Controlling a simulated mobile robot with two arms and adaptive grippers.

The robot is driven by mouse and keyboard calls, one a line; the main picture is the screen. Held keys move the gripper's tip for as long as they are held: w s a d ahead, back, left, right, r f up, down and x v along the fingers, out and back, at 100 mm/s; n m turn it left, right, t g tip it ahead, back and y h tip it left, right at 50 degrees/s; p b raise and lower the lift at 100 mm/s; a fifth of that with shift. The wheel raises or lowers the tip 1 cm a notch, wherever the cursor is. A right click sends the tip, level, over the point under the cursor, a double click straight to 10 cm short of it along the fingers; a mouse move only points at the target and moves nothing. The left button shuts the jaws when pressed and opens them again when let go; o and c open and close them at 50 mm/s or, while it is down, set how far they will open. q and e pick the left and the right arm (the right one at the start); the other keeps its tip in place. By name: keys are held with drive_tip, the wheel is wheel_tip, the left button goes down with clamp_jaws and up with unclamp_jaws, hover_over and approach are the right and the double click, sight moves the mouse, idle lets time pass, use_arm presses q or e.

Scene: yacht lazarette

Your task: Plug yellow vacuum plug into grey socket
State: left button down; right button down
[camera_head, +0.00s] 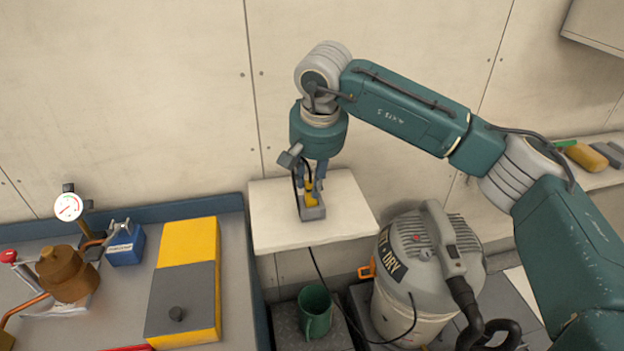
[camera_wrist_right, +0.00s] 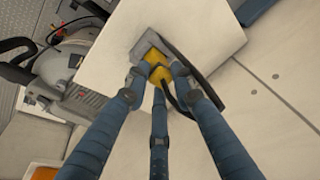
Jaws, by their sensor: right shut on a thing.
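The yellow plug (camera_head: 310,197) is held upright between the fingers of my right gripper (camera_head: 313,183). It is at the grey socket (camera_head: 313,212), which sits on the white shelf (camera_head: 350,215). In the right wrist view the fingers of my right gripper (camera_wrist_right: 160,80) close around the yellow plug (camera_wrist_right: 157,73), and the grey socket (camera_wrist_right: 147,43) is directly beyond it. The plug's lower end meets the socket's outline; I cannot tell how deep it sits. A dark cord runs beside the plug. My left gripper is not in view.
A wet/dry vacuum (camera_head: 425,265) stands right of the shelf, with a black cord running below. A green mug (camera_head: 315,310) is beneath the shelf. A workbench on the left holds a yellow-and-grey box (camera_head: 188,255), a blue box (camera_head: 126,245) and a brass pot (camera_head: 66,272).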

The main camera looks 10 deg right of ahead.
drive_tip(key=shift+f+b, duration=0.2)
drive_tip(key=shift+b, duration=0.1)
idle(0.4)
drive_tip(key=c, duration=1.4)
unclamp_jaws()
